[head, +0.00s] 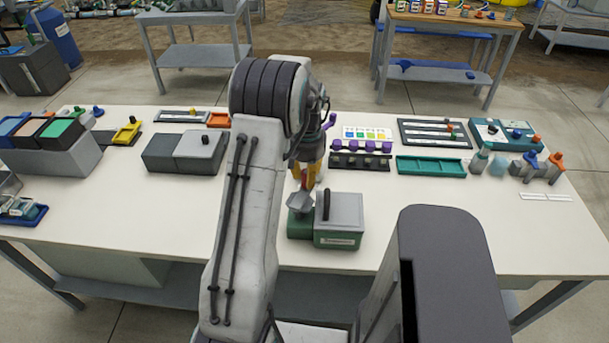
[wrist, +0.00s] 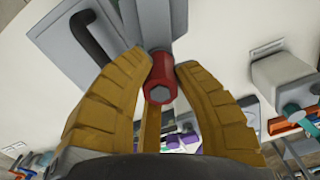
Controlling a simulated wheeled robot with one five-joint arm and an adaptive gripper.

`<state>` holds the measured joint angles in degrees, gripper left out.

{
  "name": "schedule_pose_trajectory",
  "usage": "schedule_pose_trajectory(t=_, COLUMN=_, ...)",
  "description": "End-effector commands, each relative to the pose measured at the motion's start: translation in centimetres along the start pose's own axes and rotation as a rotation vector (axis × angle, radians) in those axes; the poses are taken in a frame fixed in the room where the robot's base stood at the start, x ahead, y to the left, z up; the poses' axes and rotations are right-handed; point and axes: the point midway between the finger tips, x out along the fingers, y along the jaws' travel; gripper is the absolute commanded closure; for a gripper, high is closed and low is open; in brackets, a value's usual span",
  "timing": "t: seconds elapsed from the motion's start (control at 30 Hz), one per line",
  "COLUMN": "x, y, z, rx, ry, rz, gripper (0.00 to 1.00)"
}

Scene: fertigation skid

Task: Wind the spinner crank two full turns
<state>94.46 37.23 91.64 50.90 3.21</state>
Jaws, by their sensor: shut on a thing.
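The spinner is a green box with a grey lid (head: 345,212) and a black bar handle (head: 326,205), near the table's front edge. In the wrist view its lid (wrist: 75,35) and handle (wrist: 92,38) are at the upper left. The crank's grey arm (wrist: 165,18) enters from the top and ends in a red knob (wrist: 160,80) with a hex end. My gripper (wrist: 162,65) has its yellow fingers on both sides of the red knob, shut on it. In the head view my gripper (head: 305,175) is partly hidden by my arm, just behind the spinner's left end.
A purple-knobbed rack (head: 360,162) and a green tray (head: 431,166) lie behind and right of the spinner. A grey two-part box (head: 185,152) stands to the left.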

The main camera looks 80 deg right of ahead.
Motion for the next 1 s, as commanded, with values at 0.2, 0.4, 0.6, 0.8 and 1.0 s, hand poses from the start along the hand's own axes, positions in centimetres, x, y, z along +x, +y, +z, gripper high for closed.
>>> schedule_pose_trajectory(t=0.2, x=0.1, y=1.4, z=0.4, rx=0.003, ry=-0.003, rz=0.000, gripper=0.90)
schedule_pose_trajectory(t=0.4, x=0.0, y=1.6, z=0.5, rx=0.001, ry=-0.003, rz=0.000, gripper=0.90)
schedule_pose_trajectory(t=0.6, x=0.0, y=1.6, z=0.5, rx=0.002, ry=-0.002, rz=0.000, gripper=0.90)
schedule_pose_trajectory(t=0.8, x=0.1, y=2.1, z=0.9, rx=0.003, ry=-0.001, rz=0.000, gripper=0.90)
schedule_pose_trajectory(t=1.0, x=0.1, y=3.0, z=1.8, rx=0.003, ry=-0.002, rz=0.000, gripper=0.90)
